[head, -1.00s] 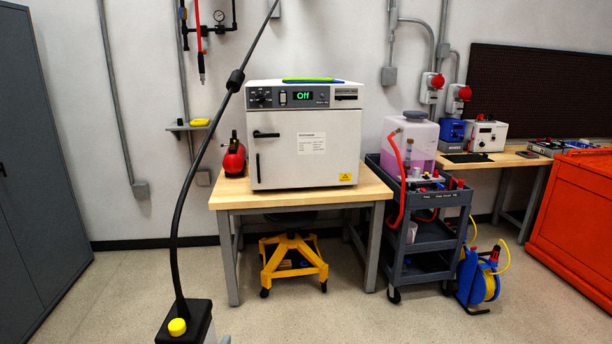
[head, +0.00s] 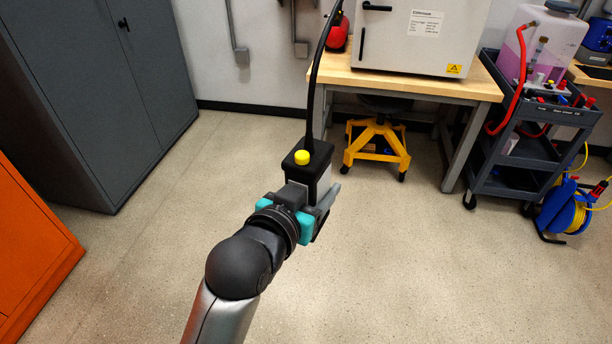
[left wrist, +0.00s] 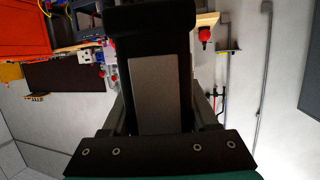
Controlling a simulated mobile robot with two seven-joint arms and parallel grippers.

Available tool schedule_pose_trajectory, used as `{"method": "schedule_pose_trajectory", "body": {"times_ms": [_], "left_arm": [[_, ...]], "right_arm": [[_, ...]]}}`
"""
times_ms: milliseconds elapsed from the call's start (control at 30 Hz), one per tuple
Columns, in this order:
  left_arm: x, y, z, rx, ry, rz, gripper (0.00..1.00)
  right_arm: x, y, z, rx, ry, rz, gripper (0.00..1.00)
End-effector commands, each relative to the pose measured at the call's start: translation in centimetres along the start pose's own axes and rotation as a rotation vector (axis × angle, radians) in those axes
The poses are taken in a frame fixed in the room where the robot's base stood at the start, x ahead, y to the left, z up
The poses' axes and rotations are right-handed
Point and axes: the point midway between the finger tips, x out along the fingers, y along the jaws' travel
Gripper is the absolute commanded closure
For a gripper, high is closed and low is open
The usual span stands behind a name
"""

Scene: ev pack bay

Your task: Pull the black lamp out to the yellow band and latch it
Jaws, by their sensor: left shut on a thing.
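The black lamp's box (head: 318,164), with a black cap and a pale side, is in the middle of the head view. A yellow knob (head: 302,157) sits on its top. A thin black stem (head: 314,95) rises from the box and leaves the picture at the top. My left gripper (head: 312,196) is shut on the box from the near side. In the left wrist view the box, black with a grey panel (left wrist: 154,95), stands between the fingers. I see no yellow band and no lamp head. My right gripper is out of view.
A wooden bench (head: 410,80) with a white oven (head: 420,35) stands behind, a yellow stool frame (head: 377,143) under it. A dark cart (head: 530,130) and blue cable reel (head: 570,208) are at right. Grey cabinets (head: 90,90) and an orange unit (head: 30,250) are left. Floor around my arm is clear.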

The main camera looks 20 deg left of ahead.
Motion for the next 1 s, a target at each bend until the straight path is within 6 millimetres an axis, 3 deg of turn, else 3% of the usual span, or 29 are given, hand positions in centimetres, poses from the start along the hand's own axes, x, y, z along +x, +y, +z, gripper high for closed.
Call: {"method": "schedule_pose_trajectory", "body": {"times_ms": [33, 100, 500, 700, 1000], "left_arm": [[0.5, 1.2, -2.0, 0.02, 0.011, 0.046, 0.98], [1.3, 2.9, -3.7, 0.043, 0.011, 0.116, 0.98], [3.8, 11.3, -12.9, 0.173, 0.011, 0.519, 0.98], [4.4, 12.9, -16.2, 0.211, 0.01, 0.658, 0.98], [4.6, 13.2, -17.7, 0.224, 0.011, 0.725, 0.98]], "right_arm": [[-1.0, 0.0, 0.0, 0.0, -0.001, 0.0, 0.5], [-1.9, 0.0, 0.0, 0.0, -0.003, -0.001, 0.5], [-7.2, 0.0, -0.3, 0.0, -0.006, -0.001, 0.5], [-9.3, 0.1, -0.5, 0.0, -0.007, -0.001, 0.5], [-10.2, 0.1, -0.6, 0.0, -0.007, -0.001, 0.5]]}}
